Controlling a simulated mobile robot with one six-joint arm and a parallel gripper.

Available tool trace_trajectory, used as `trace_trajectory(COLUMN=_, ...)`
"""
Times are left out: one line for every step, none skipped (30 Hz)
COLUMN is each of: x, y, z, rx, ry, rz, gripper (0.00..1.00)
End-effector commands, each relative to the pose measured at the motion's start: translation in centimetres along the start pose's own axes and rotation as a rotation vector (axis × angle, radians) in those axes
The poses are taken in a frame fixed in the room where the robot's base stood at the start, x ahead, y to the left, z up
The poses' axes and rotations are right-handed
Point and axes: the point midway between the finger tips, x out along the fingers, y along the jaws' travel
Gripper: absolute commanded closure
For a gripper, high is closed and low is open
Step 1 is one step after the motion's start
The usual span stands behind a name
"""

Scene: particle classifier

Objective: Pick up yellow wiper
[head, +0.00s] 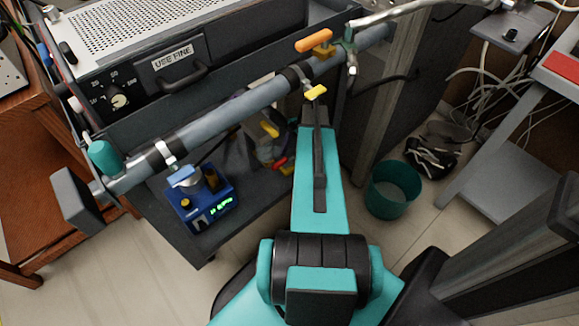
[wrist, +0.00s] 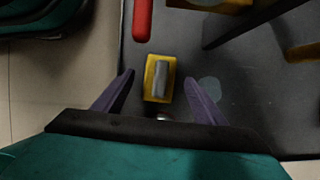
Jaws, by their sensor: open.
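A small yellow block with a grey rounded piece on top (wrist: 149,90), which looks like the yellow wiper, lies on a dark surface in the wrist view. My gripper (wrist: 159,78) is open, with one purple finger on each side of the block. Gaps show between the block and both fingers, and nothing is held. How far above the block the fingers are, I cannot tell. In the head view my teal arm hides the gripper, and I cannot make out this block there.
A red handle (wrist: 142,18) lies just beyond the block. Other yellow pieces (wrist: 303,52) are at the right. In the head view, a grey pipe (head: 235,102) crosses above the dark shelf (head: 225,232). A blue device (head: 203,200) stands left; a teal bin (head: 392,190) stands right.

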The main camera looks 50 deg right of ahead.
Motion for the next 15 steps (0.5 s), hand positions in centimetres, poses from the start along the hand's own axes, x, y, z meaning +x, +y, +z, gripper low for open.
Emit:
trace_trajectory(x=1.0, y=0.0, z=-0.1, rx=0.0, ry=0.0, rz=0.0, gripper=0.35)
trace_trajectory(x=1.3, y=0.0, z=-0.2, rx=0.0, ry=0.0, rz=0.0, gripper=0.35)
trace_trajectory(x=1.7, y=0.0, z=-0.1, rx=0.0, ry=0.0, rz=0.0, gripper=0.35)
trace_trajectory(x=2.0, y=-0.1, z=-0.1, rx=0.0, ry=0.0, rz=0.0, gripper=0.35)
trace_trajectory(x=2.3, y=-0.1, z=-0.1, rx=0.0, ry=0.0, rz=0.0, gripper=0.35)
trace_trajectory(x=2.6, y=0.0, z=-0.1, rx=0.0, ry=0.0, rz=0.0, gripper=0.35)
trace_trajectory(x=2.8, y=0.0, z=-0.1, rx=0.0, ry=0.0, rz=0.0, gripper=0.35)
trace_trajectory(x=3.0, y=0.0, z=-0.1, rx=0.0, ry=0.0, rz=0.0, gripper=0.35)
trace_trajectory(x=3.1, y=0.0, z=-0.1, rx=0.0, ry=0.0, rz=0.0, gripper=0.35)
trace_trajectory(x=3.1, y=-0.1, z=-0.1, rx=0.0, ry=0.0, rz=0.0, gripper=0.35)
trace_trajectory(x=3.1, y=-0.1, z=-0.1, rx=0.0, ry=0.0, rz=0.0, gripper=0.35)
trace_trajectory(x=3.1, y=-0.1, z=0.0, rx=0.0, ry=0.0, rz=0.0, gripper=0.35)
trace_trajectory(x=3.1, y=-0.1, z=0.0, rx=0.0, ry=0.0, rz=0.0, gripper=0.35)
trace_trajectory(x=3.1, y=-0.1, z=0.0, rx=0.0, ry=0.001, rz=-0.001, gripper=0.35)
trace_trajectory(x=3.1, y=-0.1, z=0.0, rx=0.0, ry=0.001, rz=-0.001, gripper=0.35)
